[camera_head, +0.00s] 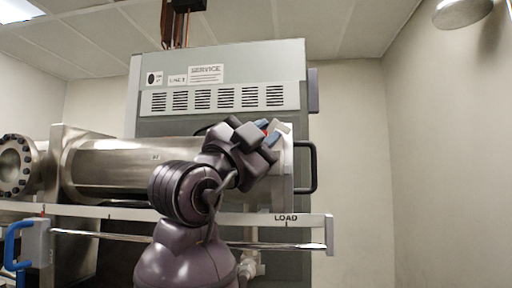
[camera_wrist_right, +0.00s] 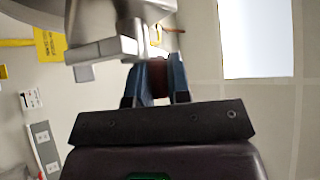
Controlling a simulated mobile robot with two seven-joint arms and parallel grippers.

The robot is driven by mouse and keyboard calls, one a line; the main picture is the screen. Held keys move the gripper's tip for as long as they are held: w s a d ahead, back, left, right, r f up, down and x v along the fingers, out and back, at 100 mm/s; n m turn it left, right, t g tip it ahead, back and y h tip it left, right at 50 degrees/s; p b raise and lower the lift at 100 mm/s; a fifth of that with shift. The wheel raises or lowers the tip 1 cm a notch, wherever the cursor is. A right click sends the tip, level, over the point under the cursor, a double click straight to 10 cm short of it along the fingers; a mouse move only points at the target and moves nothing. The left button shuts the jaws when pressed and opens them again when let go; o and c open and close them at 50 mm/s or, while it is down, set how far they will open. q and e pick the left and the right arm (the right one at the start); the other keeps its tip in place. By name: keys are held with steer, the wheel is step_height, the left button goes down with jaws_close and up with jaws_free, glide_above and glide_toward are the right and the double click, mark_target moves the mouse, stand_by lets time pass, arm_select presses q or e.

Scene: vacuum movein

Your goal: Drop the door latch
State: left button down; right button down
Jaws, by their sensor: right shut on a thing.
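My right arm rises through the middle of the head view, and its gripper (camera_head: 270,137) is at the right end of the steel chamber (camera_head: 115,165). In the right wrist view, the blue-padded fingers (camera_wrist_right: 155,80) are shut on a dark red piece, the door latch's grip (camera_wrist_right: 155,78). A grey metal bracket or block (camera_wrist_right: 105,48) lies just beyond the fingertips. The rest of the latch is mostly hidden behind my gripper. My left gripper is not in view.
A black door handle (camera_head: 311,167) stands right of my gripper. A rail marked LOAD (camera_head: 287,217) runs below the chamber. A grey cabinet (camera_head: 220,75) stands behind, and a blue handle (camera_head: 14,240) is at lower left. Free room lies right of the rail.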

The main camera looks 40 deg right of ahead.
steer(key=shift+m+g, duration=0.3)
steer(key=shift+r, duration=0.1)
steer(key=c, duration=1.1)
jaws_free()
